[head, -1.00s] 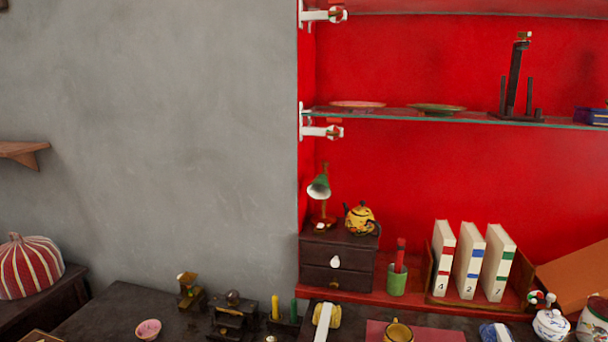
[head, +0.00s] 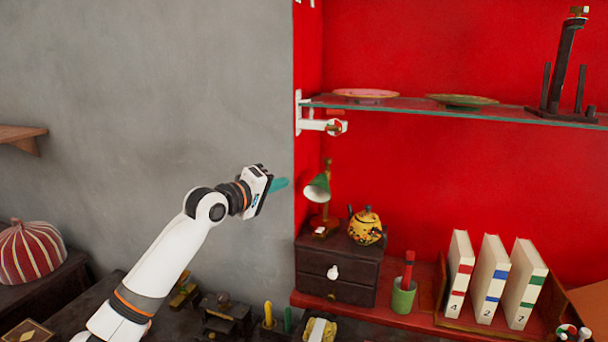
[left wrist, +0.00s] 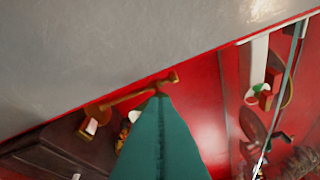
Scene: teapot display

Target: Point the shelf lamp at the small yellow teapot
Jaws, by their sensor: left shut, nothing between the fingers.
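The shelf lamp (head: 319,188) has a green shade and a brass stem. It stands on the left part of a small dark drawer cabinet (head: 338,266). Its shade opens downward and to the left, away from the teapot. The small yellow teapot (head: 366,226), patterned with a dark lid, stands right of the lamp. My left gripper (head: 280,184) has teal fingers, shut and empty, left of the lamp shade and apart from it in the head view. In the left wrist view the shut fingers (left wrist: 160,130) cover much of the lamp; its brass stem (left wrist: 125,98) shows behind them. My right gripper is not in view.
A glass shelf (head: 450,109) with plates runs above the lamp. A green cup (head: 403,298) with a red item and several white books (head: 490,277) stand right of the cabinet. A grey wall (head: 150,100) lies left of the red alcove.

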